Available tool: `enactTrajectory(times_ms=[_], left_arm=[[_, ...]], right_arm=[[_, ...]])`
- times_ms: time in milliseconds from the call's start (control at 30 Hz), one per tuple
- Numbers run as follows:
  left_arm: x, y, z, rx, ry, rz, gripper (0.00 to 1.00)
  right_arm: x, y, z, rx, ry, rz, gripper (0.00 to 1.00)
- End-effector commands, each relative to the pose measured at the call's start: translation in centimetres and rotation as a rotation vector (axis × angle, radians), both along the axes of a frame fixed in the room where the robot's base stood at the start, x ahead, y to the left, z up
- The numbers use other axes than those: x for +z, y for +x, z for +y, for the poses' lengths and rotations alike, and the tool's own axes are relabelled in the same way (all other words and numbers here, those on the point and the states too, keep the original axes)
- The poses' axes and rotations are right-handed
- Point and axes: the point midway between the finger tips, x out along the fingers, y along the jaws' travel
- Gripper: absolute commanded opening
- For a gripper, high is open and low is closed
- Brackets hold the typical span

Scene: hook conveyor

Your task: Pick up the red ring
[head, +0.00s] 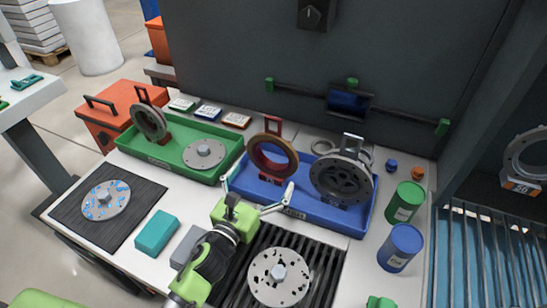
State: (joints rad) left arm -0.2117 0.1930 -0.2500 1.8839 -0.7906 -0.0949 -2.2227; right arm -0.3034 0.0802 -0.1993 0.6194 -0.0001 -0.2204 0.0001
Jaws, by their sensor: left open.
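The red ring (252,155) stands upright on a small base, with a red handle on top, at the left end of the blue tray (330,217). My left gripper (257,187) is open in front of the ring. In the picture, one fingertip is left of the ring's base and the other is right of it, by the tray's near edge. I see nothing between the fingers, and I cannot tell whether they touch the tray. My right gripper does not show; only a small green part is at the bottom edge.
A dark flanged ring (358,180) stands at the blue tray's right. A green tray (170,153) lies left. Green (405,203) and blue (400,247) cans stand right. A dark panel rises behind.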

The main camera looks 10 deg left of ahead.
Motion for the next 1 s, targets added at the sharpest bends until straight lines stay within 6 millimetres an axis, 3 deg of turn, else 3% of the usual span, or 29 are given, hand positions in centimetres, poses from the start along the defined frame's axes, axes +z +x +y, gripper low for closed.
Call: enactTrajectory(times_ms=[267, 533, 833, 867, 1000], left_arm=[[0.2, 2.2, -0.5, 0.000, -0.002, -0.001, 1.00], [0.2, 5.8, -1.2, 0.000, 0.000, -0.001, 1.00], [0.1, 6.4, -1.3, 0.000, 0.000, 0.000, 1.00], [0.1, 6.4, -1.3, 0.000, 0.000, 0.000, 0.97], [0.1, 6.4, -1.3, 0.000, 0.001, 0.000, 0.61]], right_arm=[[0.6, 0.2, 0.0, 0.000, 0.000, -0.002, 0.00], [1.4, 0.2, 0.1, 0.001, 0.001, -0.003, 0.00], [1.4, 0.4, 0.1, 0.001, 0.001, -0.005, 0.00], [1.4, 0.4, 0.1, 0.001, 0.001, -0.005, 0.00], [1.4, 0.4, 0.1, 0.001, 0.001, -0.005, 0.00]])
